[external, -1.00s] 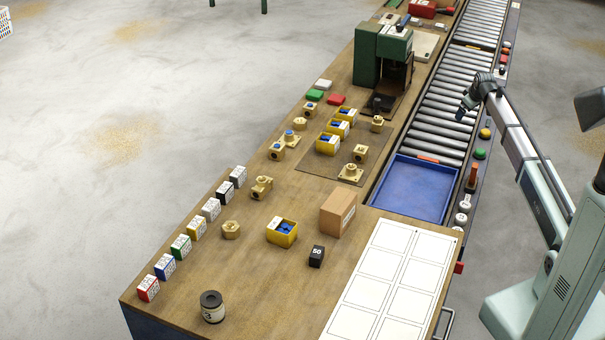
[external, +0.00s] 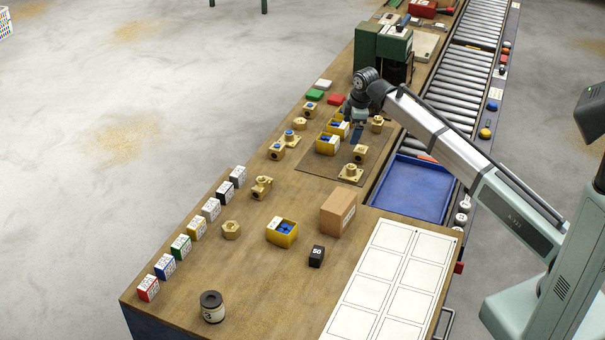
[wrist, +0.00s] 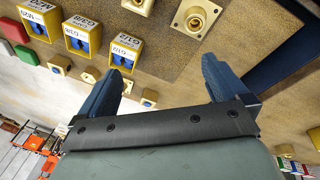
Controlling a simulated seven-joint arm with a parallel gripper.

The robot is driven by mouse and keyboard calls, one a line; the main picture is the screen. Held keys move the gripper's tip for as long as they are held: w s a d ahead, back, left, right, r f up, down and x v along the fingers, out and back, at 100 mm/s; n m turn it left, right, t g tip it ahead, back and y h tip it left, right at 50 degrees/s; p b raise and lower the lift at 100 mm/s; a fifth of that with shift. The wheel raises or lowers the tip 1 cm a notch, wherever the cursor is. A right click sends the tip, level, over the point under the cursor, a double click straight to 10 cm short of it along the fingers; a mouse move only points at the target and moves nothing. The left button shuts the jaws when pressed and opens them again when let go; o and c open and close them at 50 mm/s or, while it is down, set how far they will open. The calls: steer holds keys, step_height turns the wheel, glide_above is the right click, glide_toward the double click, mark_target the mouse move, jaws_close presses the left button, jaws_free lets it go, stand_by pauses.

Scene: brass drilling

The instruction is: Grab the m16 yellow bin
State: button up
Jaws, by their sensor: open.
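Three yellow bins with blue contents stand in a row on the bench mat. In the wrist view their labels seem to read M20 on the left bin (wrist: 38,20), G3/8 on the middle bin (wrist: 84,36) and G1/2 on the right bin (wrist: 122,52). I cannot read M16 on any of them. A separate yellow bin (external: 282,234) with blue contents stands nearer on the bench; its label is too small to read. My gripper (external: 356,130) is open and empty, above the mat just right of the row; its blue fingers (wrist: 162,78) are apart from the bins.
Brass fittings stand around the row, including a flanged one (external: 350,175) and one at right (external: 377,124). A green machine (external: 372,52) rises behind my gripper. A blue tray (external: 410,190), a cardboard box (external: 338,212) and small coloured boxes share the area.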

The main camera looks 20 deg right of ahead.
steer(key=s+a+r+n+g, duration=0.1)
steer(key=s+a+r+n, duration=0.15)
steer(key=s+a, duration=0.55)
steer(key=s+a+r+n, duration=0.1)
steer(key=s+a+n, duration=0.25)
steer(key=a, duration=0.75)
step_height(320, 180, up, 5)
steer(key=n+g+h, duration=0.1)
steer(key=n+g, duration=0.1)
steer(key=n, duration=0.3)
glide_above(282, 227)
steer(key=s, duration=0.3)
steer(key=shift+a+f, duration=0.2)
steer(key=shift+f, duration=2.1)
steer(key=shift+a+f, duration=0.15)
steer(key=shift+f, duration=2.15)
steer(key=shift+a+f, duration=0.2)
steer(key=shift+f, duration=2.1)
steer(key=shift+c, duration=0.2)
steer(key=c, duration=1)
